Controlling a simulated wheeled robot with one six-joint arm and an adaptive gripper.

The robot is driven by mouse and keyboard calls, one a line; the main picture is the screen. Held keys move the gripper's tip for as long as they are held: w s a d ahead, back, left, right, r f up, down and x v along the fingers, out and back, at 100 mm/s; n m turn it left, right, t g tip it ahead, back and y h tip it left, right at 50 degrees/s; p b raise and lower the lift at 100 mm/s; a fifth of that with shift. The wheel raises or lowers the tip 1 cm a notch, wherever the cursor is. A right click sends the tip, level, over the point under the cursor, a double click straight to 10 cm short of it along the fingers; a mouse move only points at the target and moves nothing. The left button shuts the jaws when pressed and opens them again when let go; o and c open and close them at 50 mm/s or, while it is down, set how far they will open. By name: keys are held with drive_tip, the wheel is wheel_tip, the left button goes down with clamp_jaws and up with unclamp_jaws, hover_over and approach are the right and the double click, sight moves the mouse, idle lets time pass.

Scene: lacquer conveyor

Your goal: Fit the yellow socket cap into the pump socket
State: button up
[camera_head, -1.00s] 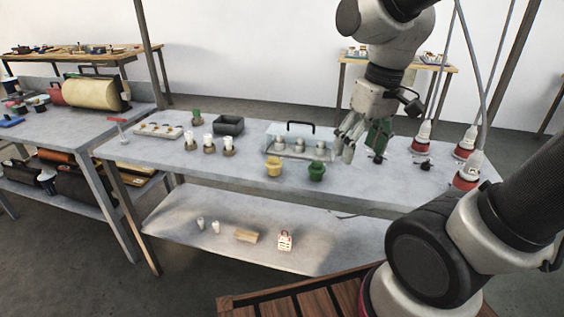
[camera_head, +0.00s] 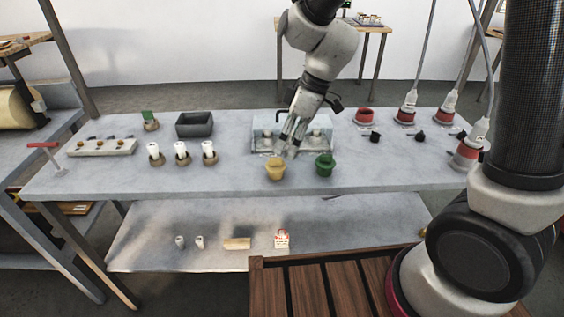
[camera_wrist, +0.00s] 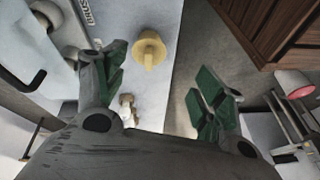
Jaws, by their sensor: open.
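The yellow socket cap (camera_head: 275,168) stands near the front edge of the grey table, left of a similar green cap (camera_head: 325,166). My gripper (camera_head: 287,148) is open and empty, just above and slightly behind the yellow cap. In the wrist view the yellow cap (camera_wrist: 149,48) shows beyond the space between my spread green-padded fingers (camera_wrist: 163,85), apart from them. Red-based fittings stand at the table's right; one low red ring (camera_head: 363,116) has no hose, and I cannot tell which is the pump socket.
A clear case (camera_head: 262,136) stands behind my gripper. White-topped pieces (camera_head: 182,154), a dark bin (camera_head: 194,124) and a white strip (camera_head: 101,147) are to the left. Hosed red fittings (camera_head: 467,152) and small black parts (camera_head: 375,137) are to the right. Table around the yellow cap's left is clear.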

sight(276, 158)
drive_tip(key=shift+w+a+r+n+t, duration=0.2)
drive_tip(key=shift+w+a+n+t, duration=0.1)
drive_tip(key=shift+w+n, duration=0.4)
drive_tip(key=shift+n, duration=0.8)
drive_tip(key=x, duration=0.7)
drive_tip(key=shift+a+f, duration=0.1)
drive_tip(key=shift+f, duration=0.3)
drive_tip(key=c, duration=1)
